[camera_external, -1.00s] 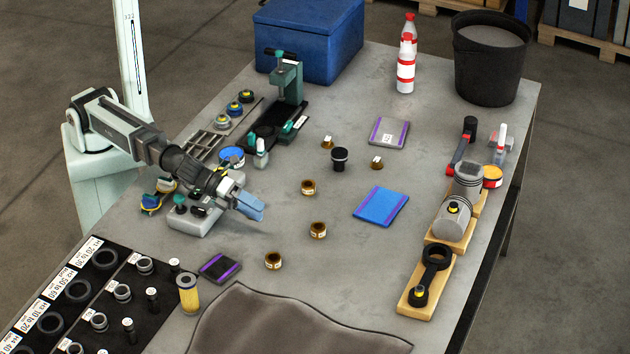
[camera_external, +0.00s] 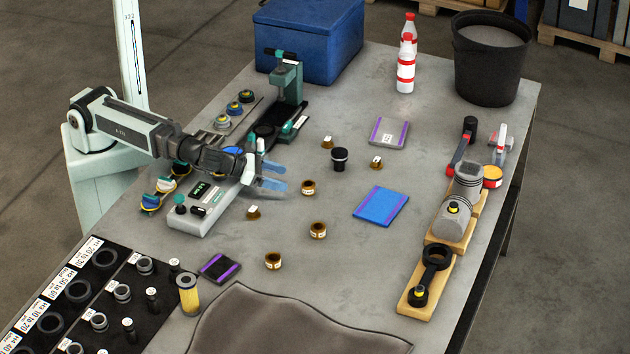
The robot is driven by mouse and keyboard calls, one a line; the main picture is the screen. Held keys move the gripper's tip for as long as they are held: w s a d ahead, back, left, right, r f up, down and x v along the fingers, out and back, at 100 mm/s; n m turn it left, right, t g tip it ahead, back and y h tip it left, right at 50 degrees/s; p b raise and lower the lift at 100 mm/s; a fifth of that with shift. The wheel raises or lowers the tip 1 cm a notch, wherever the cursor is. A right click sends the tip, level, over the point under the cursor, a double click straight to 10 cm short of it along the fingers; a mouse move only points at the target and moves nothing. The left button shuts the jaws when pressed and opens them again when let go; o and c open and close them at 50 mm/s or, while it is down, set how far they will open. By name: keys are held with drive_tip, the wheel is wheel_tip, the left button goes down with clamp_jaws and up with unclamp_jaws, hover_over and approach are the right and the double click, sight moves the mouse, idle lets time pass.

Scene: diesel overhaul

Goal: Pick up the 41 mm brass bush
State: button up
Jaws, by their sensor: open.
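Several small brass bushes with pale labels stand apart on the grey bench. One bush (camera_external: 308,187) is just right of my gripper, and another bush (camera_external: 254,211) is below it in the picture. Two more are nearer the front, a bush (camera_external: 318,230) and a bush (camera_external: 273,261). Farther back are a bush (camera_external: 328,142) and a bush (camera_external: 376,162). The labels are too small to read, so I cannot tell which is 41 mm. My gripper (camera_external: 275,176) has blue fingers, open with nothing between them, and hangs over the bench pointing right.
A black cup-like part (camera_external: 340,159) stands among the bushes. A grey-green device (camera_external: 205,207) lies below my wrist, and a green press (camera_external: 287,95) stands behind. A blue pad (camera_external: 381,206) lies right, and a dark cloth (camera_external: 290,325) in front. The middle bench is mostly clear.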

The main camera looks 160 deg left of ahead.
sight(306, 184)
drive_tip(key=shift+x, duration=4.2)
drive_tip(key=shift+r, duration=0.2)
drive_tip(key=shift+c, duration=0.3)
drive_tip(key=c, duration=1.2)
drive_tip(key=shift+c, duration=0.3)
drive_tip(key=shift+r, duration=0.15)
